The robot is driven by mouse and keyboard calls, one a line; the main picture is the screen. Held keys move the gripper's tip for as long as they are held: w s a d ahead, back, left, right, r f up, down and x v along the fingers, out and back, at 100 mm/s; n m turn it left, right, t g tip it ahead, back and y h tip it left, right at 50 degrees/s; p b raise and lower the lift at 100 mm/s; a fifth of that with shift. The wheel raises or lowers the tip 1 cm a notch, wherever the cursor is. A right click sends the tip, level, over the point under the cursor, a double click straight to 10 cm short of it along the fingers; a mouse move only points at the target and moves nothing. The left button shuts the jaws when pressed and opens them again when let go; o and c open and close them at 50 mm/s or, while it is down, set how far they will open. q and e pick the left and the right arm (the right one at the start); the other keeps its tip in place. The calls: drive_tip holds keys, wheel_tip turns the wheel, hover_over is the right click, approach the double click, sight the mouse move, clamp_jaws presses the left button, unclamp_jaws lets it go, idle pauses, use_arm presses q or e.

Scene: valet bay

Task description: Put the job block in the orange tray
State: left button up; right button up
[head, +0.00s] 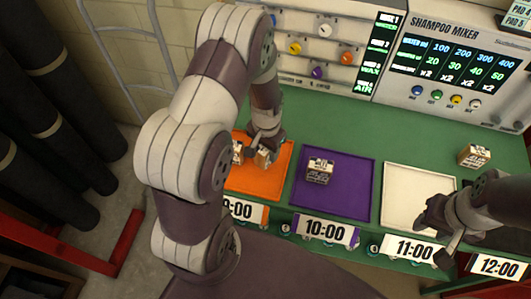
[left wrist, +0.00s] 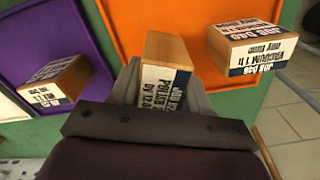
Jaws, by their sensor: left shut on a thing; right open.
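My left gripper (head: 265,143) is over the orange tray (head: 262,186), shut on a wooden job block (head: 263,158). In the left wrist view this block (left wrist: 166,52) sits between the fingers, its white label partly legible as "POLISH". I cannot tell whether it touches the tray. A second block (head: 238,152), labelled "VACUUM" in the left wrist view (left wrist: 245,50), lies in the orange tray beside the held one. My right gripper (head: 447,232) is open and empty at the front edge of the white tray.
A purple tray (head: 345,205) holds a block (head: 320,171). The white tray (head: 410,185) looks empty. Another block (head: 474,156) lies on the green bench at right. Time signs (head: 325,230) line the front edge; control panels (head: 450,70) stand behind.

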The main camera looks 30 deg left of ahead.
use_arm(q)
drive_tip(key=shift+f, duration=1.75)
drive_tip(key=shift+f, duration=0.1)
drive_tip(key=o, duration=1.1)
wheel_tip(320, 180, up, 12)
drive_tip(key=shift+d+f+b, duration=0.1)
drive_tip(key=shift+b, duration=0.25)
drive_tip(key=shift+n+t, duration=0.7)
drive_tip(key=shift+n, duration=0.1)
drive_tip(key=s+d+r, duration=0.1)
drive_tip(key=s+r, duration=0.1)
drive_tip(key=s, duration=0.1)
drive_tip(key=s+d+r, duration=0.2)
drive_tip(key=s, duration=0.1)
drive_tip(key=s+d+r, duration=0.2)
drive_tip(key=shift+s+d+r, duration=0.1)
drive_tip(key=shift+s+r, duration=0.25)
drive_tip(key=shift+s, duration=0.05)
